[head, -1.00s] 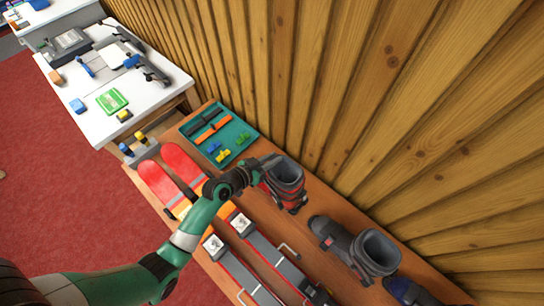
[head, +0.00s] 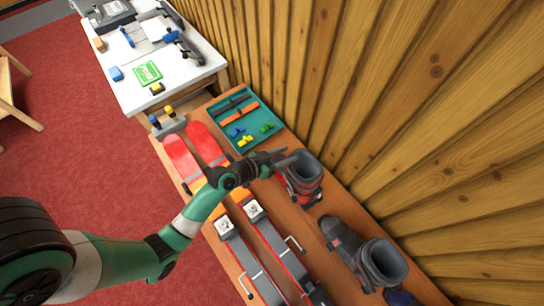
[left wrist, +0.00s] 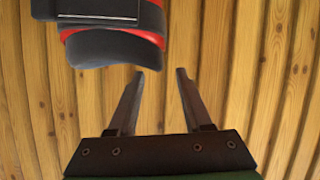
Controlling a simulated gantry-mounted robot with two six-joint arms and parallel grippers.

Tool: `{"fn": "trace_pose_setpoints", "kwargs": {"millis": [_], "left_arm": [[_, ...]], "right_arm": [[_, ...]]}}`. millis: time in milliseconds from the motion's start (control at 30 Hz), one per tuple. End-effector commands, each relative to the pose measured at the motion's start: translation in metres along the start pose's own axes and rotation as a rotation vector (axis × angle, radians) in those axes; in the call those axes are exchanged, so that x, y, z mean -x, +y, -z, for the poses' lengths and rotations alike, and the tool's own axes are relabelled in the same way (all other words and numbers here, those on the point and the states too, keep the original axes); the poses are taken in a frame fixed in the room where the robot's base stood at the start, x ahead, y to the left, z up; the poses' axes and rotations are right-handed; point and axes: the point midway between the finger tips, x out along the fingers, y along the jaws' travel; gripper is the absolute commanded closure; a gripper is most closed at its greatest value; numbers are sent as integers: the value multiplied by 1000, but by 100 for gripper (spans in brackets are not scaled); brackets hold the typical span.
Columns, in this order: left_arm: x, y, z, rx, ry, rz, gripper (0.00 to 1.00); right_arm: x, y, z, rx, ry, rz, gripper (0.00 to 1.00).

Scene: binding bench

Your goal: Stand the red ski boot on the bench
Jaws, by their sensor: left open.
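The red ski boot (head: 305,189) is on the wooden bench near the wall, its dark grey cuff opening facing up toward the head camera. Its toe is not clearly visible, so I cannot tell exactly how it rests. My left gripper (head: 287,158) is open, at the boot's upper left side, by the cuff. In the left wrist view, the two fingers (left wrist: 160,73) are apart with only wall between them. The boot's black and red part (left wrist: 112,40) is ahead and to the upper left, not between the fingers. My right gripper is not in view.
A dark grey boot (head: 343,236) stands to the lower right, with part of another beyond it. Skis with bindings (head: 262,240) lie along the bench's front. A green tray (head: 229,108) of small parts is at the back. The plank wall (head: 420,120) closes the right side.

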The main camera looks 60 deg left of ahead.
Motion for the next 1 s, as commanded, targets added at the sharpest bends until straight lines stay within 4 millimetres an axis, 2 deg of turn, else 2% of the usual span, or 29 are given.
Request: {"fn": "trace_pose_setpoints", "kwargs": {"millis": [33, 100, 300, 467, 833, 867, 933, 967, 1000], "left_arm": [[15, 0, 0, 1, 0, 3, 50], [32, 0, 0, 2, 0, 3, 50], [69, -1, 0, 3, 1, 3, 50], [79, 0, 0, 0, 0, 1, 50], [78, 0, 3, -4, 5, -1, 50], [77, 0, 8, -9, 13, -1, 50], [71, 2, 33, -36, 54, -5, 50], [67, 4, 50, -56, 82, -8, 50], [62, 8, 80, -85, 130, -12, 50]], "right_arm": [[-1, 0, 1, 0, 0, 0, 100], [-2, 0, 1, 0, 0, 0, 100], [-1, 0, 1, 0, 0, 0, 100], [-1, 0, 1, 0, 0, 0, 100], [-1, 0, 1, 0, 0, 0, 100], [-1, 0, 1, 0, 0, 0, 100], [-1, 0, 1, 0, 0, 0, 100], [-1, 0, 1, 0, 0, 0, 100], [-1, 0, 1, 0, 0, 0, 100]]}}
